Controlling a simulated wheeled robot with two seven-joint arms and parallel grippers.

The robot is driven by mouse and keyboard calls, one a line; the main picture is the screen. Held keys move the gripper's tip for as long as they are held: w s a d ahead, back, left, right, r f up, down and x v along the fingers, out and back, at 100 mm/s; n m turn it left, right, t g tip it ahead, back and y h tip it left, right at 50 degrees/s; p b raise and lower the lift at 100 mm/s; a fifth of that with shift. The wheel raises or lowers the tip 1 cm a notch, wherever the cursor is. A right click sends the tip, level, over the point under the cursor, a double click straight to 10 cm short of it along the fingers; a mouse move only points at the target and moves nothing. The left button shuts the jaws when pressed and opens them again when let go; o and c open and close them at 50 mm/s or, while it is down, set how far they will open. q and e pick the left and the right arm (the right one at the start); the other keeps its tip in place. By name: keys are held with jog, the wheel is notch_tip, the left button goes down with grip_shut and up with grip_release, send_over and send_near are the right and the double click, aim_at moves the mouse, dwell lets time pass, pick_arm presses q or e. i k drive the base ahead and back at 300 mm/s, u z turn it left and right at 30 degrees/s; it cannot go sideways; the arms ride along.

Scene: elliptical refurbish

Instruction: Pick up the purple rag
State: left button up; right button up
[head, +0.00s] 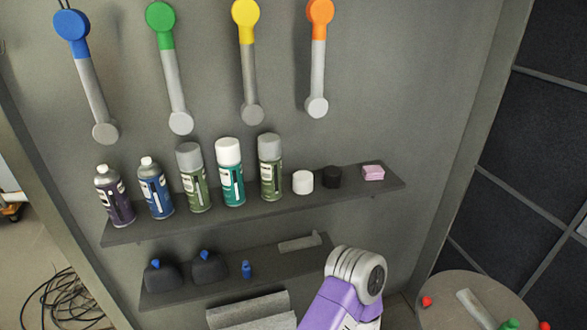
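A small pink-purple folded rag (373,173) lies at the right end of the upper dark shelf (330,193). It looks like a flat, block-shaped stack. Nothing touches it from above, and a small black lid-like item (332,177) sits to its left. Neither of my grippers shows in the head view. A purple and grey link of my arm rises from the bottom edge, below the shelf and apart from the rag.
Several spray cans (229,172) and a white cap (303,182) stand along the upper shelf. Coloured-handled tools hang above. A round table (450,290) with small items stands at lower right.

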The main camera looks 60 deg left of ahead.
aim_at(372, 172)
jog(key=u, duration=2.1)
